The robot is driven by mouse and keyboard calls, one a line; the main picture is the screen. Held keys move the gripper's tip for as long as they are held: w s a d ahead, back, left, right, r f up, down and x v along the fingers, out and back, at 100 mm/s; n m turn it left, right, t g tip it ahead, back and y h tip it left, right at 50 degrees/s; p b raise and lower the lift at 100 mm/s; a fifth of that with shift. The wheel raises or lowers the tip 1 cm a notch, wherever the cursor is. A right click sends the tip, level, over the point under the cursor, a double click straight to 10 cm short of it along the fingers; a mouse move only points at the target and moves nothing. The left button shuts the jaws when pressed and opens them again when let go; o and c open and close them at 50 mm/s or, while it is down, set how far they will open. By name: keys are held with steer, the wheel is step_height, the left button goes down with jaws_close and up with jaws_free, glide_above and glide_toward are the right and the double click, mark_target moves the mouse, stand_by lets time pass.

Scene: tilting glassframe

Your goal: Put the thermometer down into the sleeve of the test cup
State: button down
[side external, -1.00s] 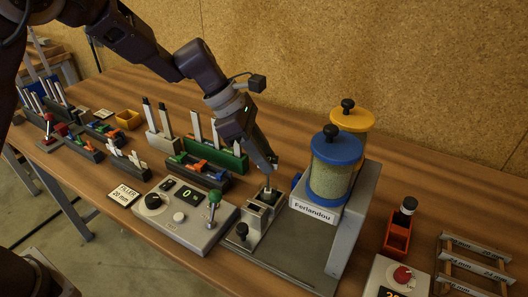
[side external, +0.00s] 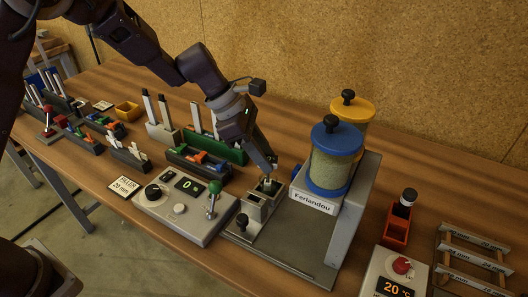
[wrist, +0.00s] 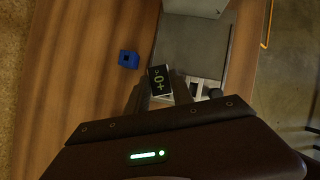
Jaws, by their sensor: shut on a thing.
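My gripper (side external: 270,172) points down at the near-left edge of the grey Ferlandou machine and is shut on the thermometer. In the wrist view the thermometer's dark head (wrist: 160,80) shows a lit "+0" between the fingers. In the side view only a small pale part shows below the fingertips, over a small dark, square-rimmed holder (side external: 268,189) that seems to be the test cup. The sleeve is hidden by the thermometer and fingers, so I cannot tell how deep the thermometer sits in it.
A grey block (side external: 256,206) and black knob (side external: 242,222) stand close in front. The blue-lidded jar (side external: 334,160) rises just right of my gripper. A control box (side external: 186,208) with a green-topped lever lies left. A small blue block (wrist: 128,60) is nearby.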

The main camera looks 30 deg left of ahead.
steer(key=shift+f, duration=0.75)
steer(key=c, duration=1)
jaws_free()
steer(key=shift+c, duration=0.2)
steer(key=v, duration=0.7)
